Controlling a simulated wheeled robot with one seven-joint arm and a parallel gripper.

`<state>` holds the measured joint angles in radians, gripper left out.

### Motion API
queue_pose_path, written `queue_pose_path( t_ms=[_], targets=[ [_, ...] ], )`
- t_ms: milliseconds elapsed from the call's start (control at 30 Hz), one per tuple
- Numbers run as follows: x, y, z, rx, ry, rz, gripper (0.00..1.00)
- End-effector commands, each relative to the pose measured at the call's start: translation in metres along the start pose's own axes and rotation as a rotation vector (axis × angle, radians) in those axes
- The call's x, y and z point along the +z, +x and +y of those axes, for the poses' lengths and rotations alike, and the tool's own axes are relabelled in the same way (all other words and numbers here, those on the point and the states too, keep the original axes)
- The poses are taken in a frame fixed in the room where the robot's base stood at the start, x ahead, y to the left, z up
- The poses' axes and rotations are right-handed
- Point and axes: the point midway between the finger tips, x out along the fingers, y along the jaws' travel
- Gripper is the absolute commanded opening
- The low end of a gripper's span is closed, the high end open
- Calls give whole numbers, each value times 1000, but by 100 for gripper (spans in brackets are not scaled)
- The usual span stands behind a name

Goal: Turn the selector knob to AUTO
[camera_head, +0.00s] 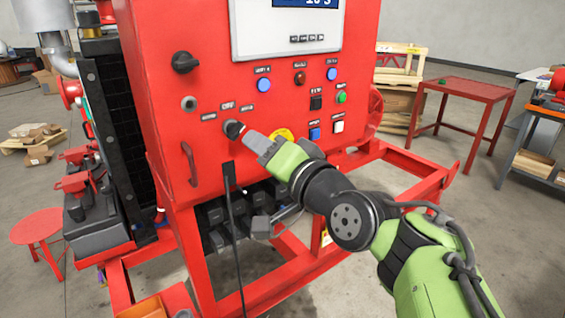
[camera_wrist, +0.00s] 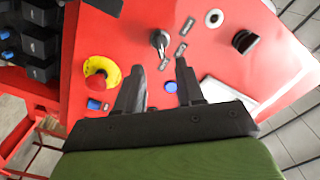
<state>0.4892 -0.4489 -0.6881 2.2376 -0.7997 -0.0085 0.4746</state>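The selector knob (camera_head: 233,129) is a small black knob on the front of the red cabinet, with several small dark label plates around it. In the wrist view the knob (camera_wrist: 159,40) has a silvery collar and lies ahead of the gap between my fingertips. The label plates (camera_wrist: 180,50) are too blurred to read, so I cannot tell which position is AUTO or which one the knob points to. My gripper (camera_wrist: 159,66) is open, its two dark fingers apart with nothing between them. In the head view my gripper (camera_head: 244,136) is close to the knob; contact is not clear.
A larger black rotary switch (camera_head: 184,62) and a round key switch (camera_head: 189,103) are left of the knob. An emergency stop with a yellow ring (camera_wrist: 101,74) is nearby. Blue button (camera_head: 263,85), display (camera_head: 290,25) and red handle (camera_head: 189,163) share the panel. A black cable (camera_head: 232,205) hangs below.

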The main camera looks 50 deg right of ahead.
Motion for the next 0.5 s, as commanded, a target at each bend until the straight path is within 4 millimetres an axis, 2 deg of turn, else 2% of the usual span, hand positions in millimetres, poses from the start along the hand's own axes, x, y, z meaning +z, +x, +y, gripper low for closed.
queue_pose_path(
  t_ms=[100,200,333,500],
  targets=[
    [-1,-35,-2,-5,1,5,38],
    [-1,-59,-2,-4,-1,4,38],
    [0,-78,-1,-2,0,1,38],
    [0,-84,0,-1,0,-2,38]
  ],
)
